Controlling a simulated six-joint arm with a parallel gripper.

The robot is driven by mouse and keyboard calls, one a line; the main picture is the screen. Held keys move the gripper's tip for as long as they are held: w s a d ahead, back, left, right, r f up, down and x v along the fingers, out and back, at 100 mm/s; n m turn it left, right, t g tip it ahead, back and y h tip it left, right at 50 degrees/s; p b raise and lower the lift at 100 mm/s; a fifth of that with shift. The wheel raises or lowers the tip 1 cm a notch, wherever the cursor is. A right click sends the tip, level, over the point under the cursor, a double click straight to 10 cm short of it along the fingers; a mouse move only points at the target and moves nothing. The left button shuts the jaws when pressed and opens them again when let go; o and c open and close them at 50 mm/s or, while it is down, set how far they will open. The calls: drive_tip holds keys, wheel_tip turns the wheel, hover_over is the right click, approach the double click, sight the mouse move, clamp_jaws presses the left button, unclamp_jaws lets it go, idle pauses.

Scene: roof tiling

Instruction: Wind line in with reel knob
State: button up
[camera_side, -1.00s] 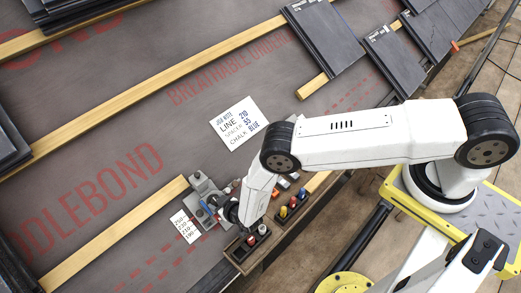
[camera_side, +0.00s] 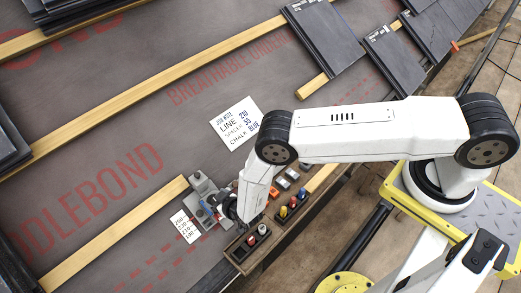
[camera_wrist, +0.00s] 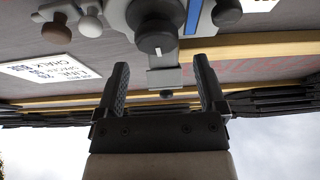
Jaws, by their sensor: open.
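A grey line device (camera_side: 203,188) sits at the end of a wooden batten in the side view. In the wrist view, its body (camera_wrist: 118,14) fills the top middle. A dark round knob with a white mark (camera_wrist: 156,34) faces me there, and a smaller dark knob (camera_wrist: 227,13) is to its right. I cannot tell which one is the reel knob. My gripper (camera_wrist: 162,72) is open, with nothing between its fingers, just short of the marked knob in the picture. In the side view my gripper (camera_side: 226,207) is against the device and partly hides it; contact cannot be judged.
A number card (camera_side: 186,227) lies left of the device, and a job note (camera_side: 236,121) lies above it. A wooden tray (camera_side: 239,266) with coloured pots is close below my gripper. Slate stacks (camera_side: 325,38) stand at the upper right. Open underlay is at the left.

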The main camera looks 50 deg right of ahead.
drive_tip(key=shift+r, duration=0.5)
drive_tip(key=s+d+r, duration=0.2)
drive_tip(key=s+r, duration=0.3)
drive_tip(key=s, duration=0.1)
drive_tip(key=s+d+r, duration=0.2)
drive_tip(key=s+r, duration=0.2)
drive_tip(key=s, duration=0.3)
drive_tip(key=shift+d+r, duration=0.35)
drive_tip(key=shift+s, duration=0.1)
